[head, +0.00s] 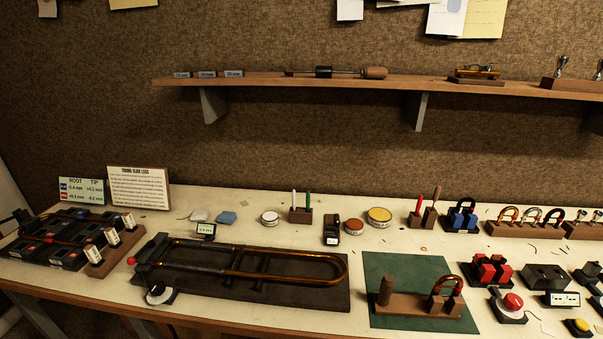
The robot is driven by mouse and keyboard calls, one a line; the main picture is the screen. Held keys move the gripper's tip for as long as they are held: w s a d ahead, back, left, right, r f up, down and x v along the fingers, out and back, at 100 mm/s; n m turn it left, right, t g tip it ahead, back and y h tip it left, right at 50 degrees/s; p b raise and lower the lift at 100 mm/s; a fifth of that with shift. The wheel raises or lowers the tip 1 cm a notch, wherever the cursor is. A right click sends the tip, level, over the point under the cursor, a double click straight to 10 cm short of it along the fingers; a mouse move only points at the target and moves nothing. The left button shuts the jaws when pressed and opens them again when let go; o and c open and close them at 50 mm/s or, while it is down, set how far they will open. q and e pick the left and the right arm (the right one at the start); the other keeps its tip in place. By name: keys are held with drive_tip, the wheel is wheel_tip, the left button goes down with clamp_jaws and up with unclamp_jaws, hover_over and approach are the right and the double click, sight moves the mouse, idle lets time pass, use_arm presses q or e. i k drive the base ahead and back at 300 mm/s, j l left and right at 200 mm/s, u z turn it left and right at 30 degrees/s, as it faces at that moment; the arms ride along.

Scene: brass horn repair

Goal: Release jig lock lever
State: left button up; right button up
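A dark jig board (305,288) lies on the bench left of centre, with a long brass U-shaped slide (335,280) on it. At its left end is what looks like the lock lever (131,261), ending in a small red ball knob that sticks out to the left. I cannot tell from this view whether the lever is locked. A round black-and-white dial (158,293) sits at the jig's front left corner. Neither of my grippers is in view, and nothing touches the jig lever.
Dark blocks with coloured pieces (65,237) and a wooden label rack (115,250) stand left of the jig. A green mat (392,264) with a wooden fixture lies to the right. Several tools and small parts crowd the right bench. A wooden shelf (270,82) hangs above.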

sight(131, 261)
drive_tip(key=u, duration=1.25)
